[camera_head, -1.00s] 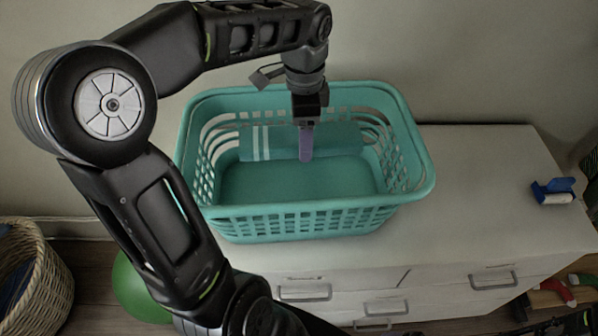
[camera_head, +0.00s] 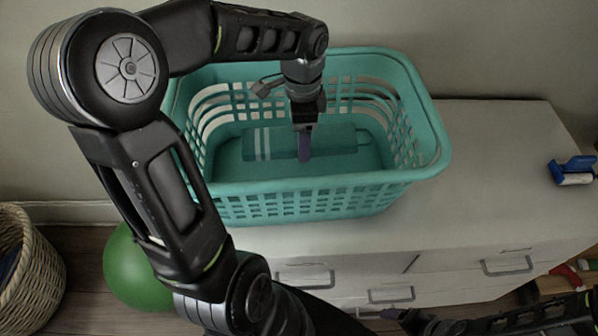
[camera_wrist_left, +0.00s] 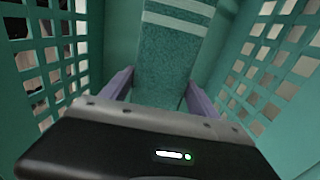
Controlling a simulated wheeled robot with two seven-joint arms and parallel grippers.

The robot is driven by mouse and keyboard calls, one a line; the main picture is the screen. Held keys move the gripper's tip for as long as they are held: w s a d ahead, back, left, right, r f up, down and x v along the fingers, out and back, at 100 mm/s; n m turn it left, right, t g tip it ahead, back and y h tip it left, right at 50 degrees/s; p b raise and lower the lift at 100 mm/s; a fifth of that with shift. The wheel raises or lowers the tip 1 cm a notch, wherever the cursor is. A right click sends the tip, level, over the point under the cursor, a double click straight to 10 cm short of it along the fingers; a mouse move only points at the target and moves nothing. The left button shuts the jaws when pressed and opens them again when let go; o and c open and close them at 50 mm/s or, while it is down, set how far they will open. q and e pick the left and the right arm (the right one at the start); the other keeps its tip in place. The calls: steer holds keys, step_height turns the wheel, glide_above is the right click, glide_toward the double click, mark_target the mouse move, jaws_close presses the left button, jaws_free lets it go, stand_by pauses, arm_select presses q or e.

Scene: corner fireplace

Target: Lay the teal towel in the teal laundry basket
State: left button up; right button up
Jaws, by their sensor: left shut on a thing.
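The teal laundry basket (camera_head: 300,192) stands upright on the white dresser. The folded teal towel (camera_head: 342,136), with pale stripes near its left end, is inside the basket, below the rim. My left gripper (camera_head: 304,152) reaches down into the basket and is shut on the towel's near edge. In the left wrist view, the towel (camera_wrist_left: 165,60) lies between the purple fingers (camera_wrist_left: 160,95), with basket walls on both sides. I cannot tell whether the towel touches the basket floor. My right arm shows at the bottom right; its gripper's jaws (camera_head: 400,316) are unclear.
The dresser top (camera_head: 490,170) is clear right of the basket, except for a blue-and-white lint roller (camera_head: 573,172) at the far right. A green ball (camera_head: 135,270) and a wicker basket (camera_head: 35,270) stand on the floor at left.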

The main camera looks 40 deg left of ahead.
arm_select(q)
glide_above(301, 173)
steer(key=shift+w+f, duration=0.15)
steer(key=shift+f, duration=2.95)
steer(key=shift+f, duration=1.85)
steer(key=shift+f, duration=0.25)
steer(key=o, duration=1.5)
steer(key=shift+r, duration=0.1)
steer(key=shift+o, duration=0.2)
steer(key=shift+r, duration=0.1)
step_height(301, 173, up, 12)
steer(key=shift+r, duration=0.1)
